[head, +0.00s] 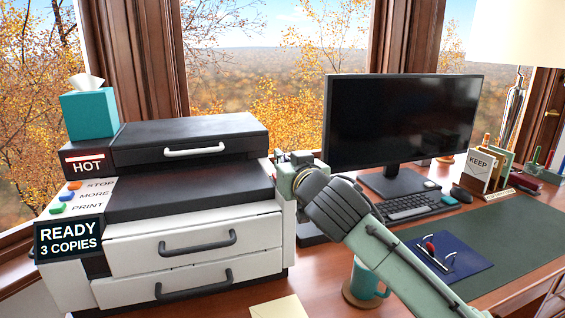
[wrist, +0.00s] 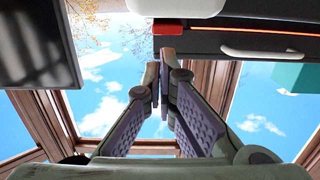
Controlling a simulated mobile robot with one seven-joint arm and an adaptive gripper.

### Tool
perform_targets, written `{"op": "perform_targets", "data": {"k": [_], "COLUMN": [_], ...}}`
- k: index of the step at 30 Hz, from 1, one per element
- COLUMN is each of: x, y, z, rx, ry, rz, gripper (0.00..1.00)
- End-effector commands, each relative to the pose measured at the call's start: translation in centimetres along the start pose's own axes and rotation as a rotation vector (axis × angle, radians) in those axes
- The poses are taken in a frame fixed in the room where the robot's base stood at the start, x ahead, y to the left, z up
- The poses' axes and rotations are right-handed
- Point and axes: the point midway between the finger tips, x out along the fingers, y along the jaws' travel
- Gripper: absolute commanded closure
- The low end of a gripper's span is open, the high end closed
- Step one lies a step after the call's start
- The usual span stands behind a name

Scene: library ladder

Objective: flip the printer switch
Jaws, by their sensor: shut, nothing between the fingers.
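The printer (head: 185,205) stands at the left of the desk, with a black lid and white drawers. Its display (head: 69,238) reads "READY 3 COPIES". A small red block (wrist: 168,27), which looks like the switch, shows at one end of the dark printer body in the wrist view. My gripper (wrist: 160,65) is shut and empty, its fingertips close to the red block; I cannot tell whether they touch it. In the head view my arm reaches to the printer's right side, and the fingertips are hidden there.
A teal tissue box (head: 90,108) sits on the printer's left. The front has stop, more and print buttons (head: 62,210) and a HOT label (head: 84,163). A monitor (head: 399,120), keyboard (head: 408,208) and teal mug (head: 367,278) are to the right. The windows are behind.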

Motion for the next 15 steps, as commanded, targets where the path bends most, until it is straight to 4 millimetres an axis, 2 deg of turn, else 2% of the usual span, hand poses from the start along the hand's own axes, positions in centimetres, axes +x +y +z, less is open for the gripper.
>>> {"op": "perform_targets", "data": {"k": [5,15], "x": [0.19,0.22], "y": [-0.04,-0.06], "z": [1.00,1.06], "rx": [-0.001,0.000], "ry": [0.000,0.000], "rz": [-0.001,-0.001], "gripper": [1.00,1.00]}}
